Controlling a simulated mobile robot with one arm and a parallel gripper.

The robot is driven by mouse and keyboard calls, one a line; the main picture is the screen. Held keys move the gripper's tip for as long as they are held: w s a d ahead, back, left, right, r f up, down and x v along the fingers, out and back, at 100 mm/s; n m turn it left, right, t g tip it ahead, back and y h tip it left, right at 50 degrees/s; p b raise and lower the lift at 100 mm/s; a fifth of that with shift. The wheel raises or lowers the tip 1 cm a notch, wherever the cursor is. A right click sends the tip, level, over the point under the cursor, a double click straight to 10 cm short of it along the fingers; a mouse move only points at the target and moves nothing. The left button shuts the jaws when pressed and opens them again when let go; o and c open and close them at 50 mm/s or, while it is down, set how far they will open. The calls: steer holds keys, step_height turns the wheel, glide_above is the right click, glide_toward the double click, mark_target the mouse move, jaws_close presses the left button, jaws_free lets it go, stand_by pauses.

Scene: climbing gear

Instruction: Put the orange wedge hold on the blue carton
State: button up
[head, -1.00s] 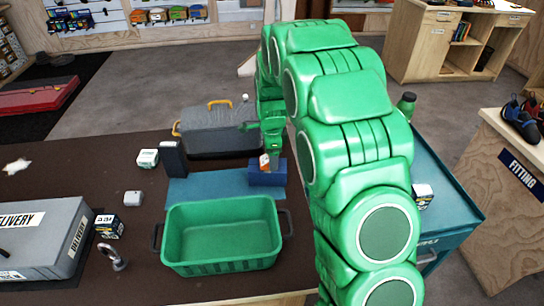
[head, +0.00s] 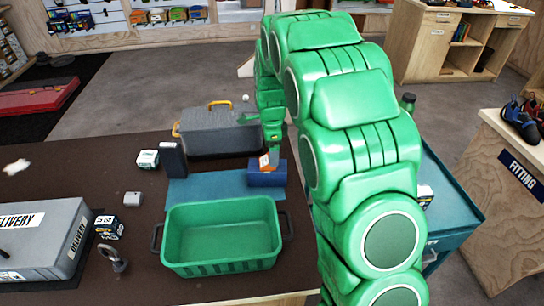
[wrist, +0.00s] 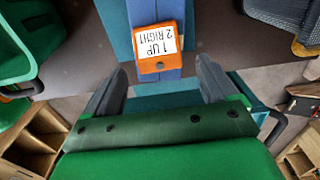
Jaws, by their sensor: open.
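The orange wedge hold (head: 264,161) has a white label and rests on the blue carton (head: 266,179). In the wrist view the hold (wrist: 159,46) shows its label, "1 UP 2 RIGHT", with the blue carton (wrist: 170,74) behind it. My gripper (head: 272,150) is just above and beside the hold in the head view. In the wrist view my gripper (wrist: 162,70) is open, its two dark fingers spread wide on either side of the hold's near end, with visible gaps. Nothing is held.
The carton stands at the right end of a blue mat (head: 205,190). A green crate (head: 220,264) is in front. A dark upright box (head: 172,160) and a grey toolbox (head: 215,137) stand behind and left. A metal shackle (head: 113,258) lies left of the crate.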

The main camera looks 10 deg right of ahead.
step_height(320, 180, up, 8)
steer(key=r, duration=0.1)
steer(key=s+d+r+n, duration=0.2)
steer(key=s+r+n, duration=0.15)
steer(key=s, duration=0.65)
steer(key=s+d+r+n, duration=0.2)
steer(key=s+r+n, duration=0.15)
steer(key=s, duration=0.65)
steer(key=s+d+n+g, duration=0.1)
steer(key=s+n, duration=1)
steer(key=s, duration=1.3)
steer(key=shift+s+d+f+g, duration=0.25)
steer(key=shift+d+f+g, duration=0.05)
steer(key=shift+f+g, duration=0.15)
